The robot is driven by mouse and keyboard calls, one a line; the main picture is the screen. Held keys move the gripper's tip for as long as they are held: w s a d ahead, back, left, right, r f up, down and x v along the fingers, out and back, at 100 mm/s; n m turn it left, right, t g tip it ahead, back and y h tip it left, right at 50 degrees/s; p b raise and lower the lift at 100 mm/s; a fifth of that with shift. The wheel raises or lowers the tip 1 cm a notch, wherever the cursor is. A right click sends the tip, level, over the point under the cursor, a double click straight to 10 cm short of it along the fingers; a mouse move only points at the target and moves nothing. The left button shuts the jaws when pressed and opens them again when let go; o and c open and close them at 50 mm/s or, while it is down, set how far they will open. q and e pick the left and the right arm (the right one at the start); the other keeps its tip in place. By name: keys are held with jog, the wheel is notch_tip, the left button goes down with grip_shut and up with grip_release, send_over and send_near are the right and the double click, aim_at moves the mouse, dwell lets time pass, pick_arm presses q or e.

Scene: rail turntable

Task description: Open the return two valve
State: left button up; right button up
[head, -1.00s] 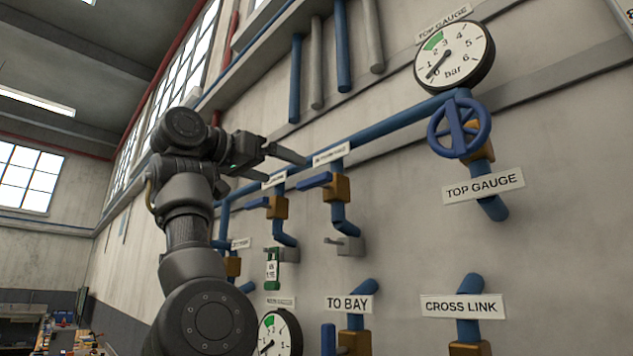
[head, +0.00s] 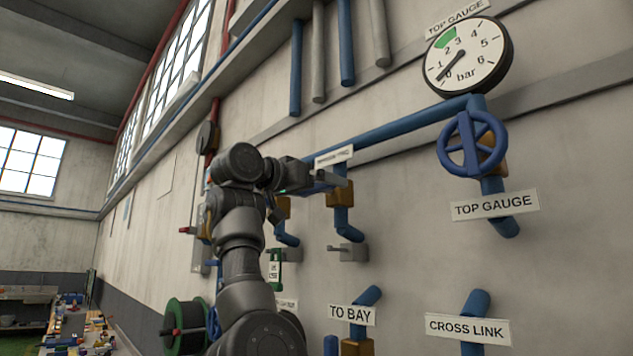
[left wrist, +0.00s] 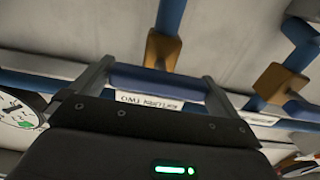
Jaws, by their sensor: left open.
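The return two valve has a brass body (head: 341,194) on a blue pipe, and a blue lever (head: 325,178) partly hidden by my gripper in the head view. Its label (head: 334,157) is above it. My left gripper (head: 330,178) is open at this lever. In the left wrist view, the blue lever (left wrist: 155,82) lies crosswise between the two spread fingers of the gripper (left wrist: 157,82). The brass body (left wrist: 163,50) is just beyond it, and an upside-down label (left wrist: 150,101) ending in TWO shows behind. Contact cannot be told. My right gripper is not in view.
A neighbouring brass valve (left wrist: 278,84) is close on the right in the wrist view. A blue handwheel (head: 472,144) and the top gauge (head: 467,55) are to the right in the head view. A small grey bracket (head: 349,252) sticks out below the valve.

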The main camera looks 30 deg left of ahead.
pick_arm(q)
jog(key=c, duration=0.6)
